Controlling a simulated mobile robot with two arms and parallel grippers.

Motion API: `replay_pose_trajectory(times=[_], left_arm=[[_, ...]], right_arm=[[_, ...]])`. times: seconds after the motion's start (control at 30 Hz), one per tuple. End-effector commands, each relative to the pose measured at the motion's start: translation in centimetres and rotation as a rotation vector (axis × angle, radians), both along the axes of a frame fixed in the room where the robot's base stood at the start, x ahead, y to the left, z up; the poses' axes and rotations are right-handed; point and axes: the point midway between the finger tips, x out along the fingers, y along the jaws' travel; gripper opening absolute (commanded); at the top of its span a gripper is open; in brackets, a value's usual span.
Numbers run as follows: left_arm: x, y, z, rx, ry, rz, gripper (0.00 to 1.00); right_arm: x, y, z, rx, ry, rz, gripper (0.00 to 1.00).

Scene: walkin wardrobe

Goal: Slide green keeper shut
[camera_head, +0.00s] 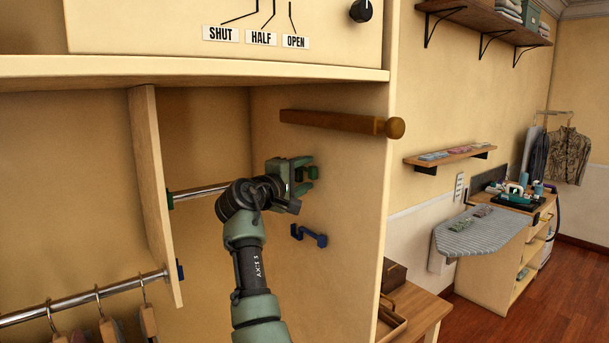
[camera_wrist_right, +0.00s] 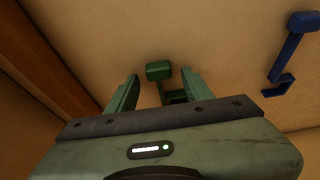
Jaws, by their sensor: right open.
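The green keeper (camera_wrist_right: 160,72) is on the wardrobe's side wall. In the right wrist view its knob shows between my right gripper's two fingers, with a darker green bracket part below it. My right gripper (camera_wrist_right: 152,92) is open, with a finger on each side of the keeper; I cannot tell whether they touch it. In the head view my right gripper (camera_head: 311,174) is up at the right inner wall and largely hides the keeper. A metal rail (camera_head: 200,191) runs from a green fitting on the divider toward the gripper; its right end is hidden. My left gripper is out of view.
A blue keeper (camera_head: 309,236) is on the wall below. A wooden bar (camera_head: 335,122) with a round knob juts out above the gripper. The divider (camera_head: 151,190) stands to the left. A lower rail (camera_head: 85,298) carries hangers. SHUT, HALF and OPEN labels (camera_head: 260,38) are above.

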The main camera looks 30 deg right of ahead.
Motion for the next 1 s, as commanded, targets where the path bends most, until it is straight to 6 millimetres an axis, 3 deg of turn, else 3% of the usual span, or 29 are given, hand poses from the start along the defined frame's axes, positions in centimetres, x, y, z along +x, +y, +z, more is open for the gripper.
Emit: replay_pose_trajectory(times=[0.17, 0.53, 1.0], left_arm=[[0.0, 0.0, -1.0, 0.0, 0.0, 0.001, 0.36], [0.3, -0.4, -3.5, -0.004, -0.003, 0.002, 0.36], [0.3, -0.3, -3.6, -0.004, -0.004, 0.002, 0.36]], right_arm=[[-0.5, 1.3, -0.4, 0.0, 0.0, 0.002, 0.51], [-3.2, 6.3, -0.2, 0.0, -0.001, 0.0, 0.51], [-3.5, 6.9, 0.0, 0.0, 0.0, -0.001, 0.51]])
